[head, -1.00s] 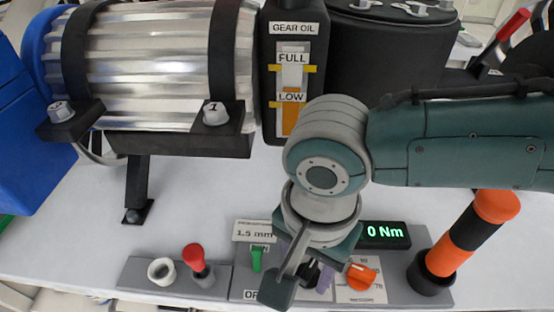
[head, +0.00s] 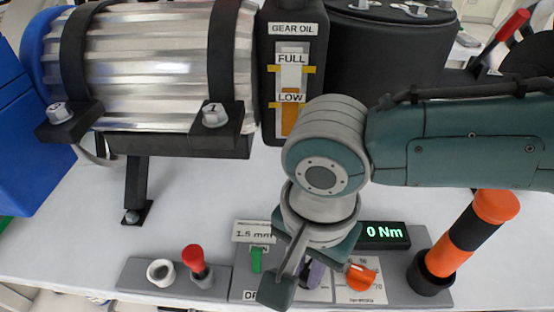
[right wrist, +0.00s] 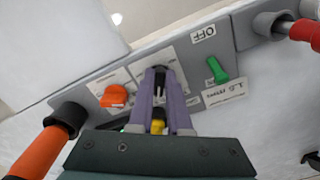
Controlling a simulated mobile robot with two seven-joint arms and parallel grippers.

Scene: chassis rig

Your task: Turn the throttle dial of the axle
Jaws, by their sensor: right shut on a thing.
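My right gripper (head: 308,275) reaches down to the grey control panel (head: 190,285) in the head view. Its purple fingers also show in the right wrist view (right wrist: 159,90). They are closed together on a small dark knob (right wrist: 158,78) on the panel, which the fingers mostly hide. An orange dial (head: 361,277) sits on a white label plate just right of the gripper. It also shows in the right wrist view (right wrist: 114,96), apart from the fingers. I cannot read which of the two is labelled throttle. My left gripper is out of view.
A green switch (head: 256,260) stands left of the gripper, with a red-topped lever (head: 194,260) and a white ring (head: 161,272) further left. A display reading 0 Nm (head: 382,235) lies behind. An orange and black post (head: 468,235) stands at the right.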

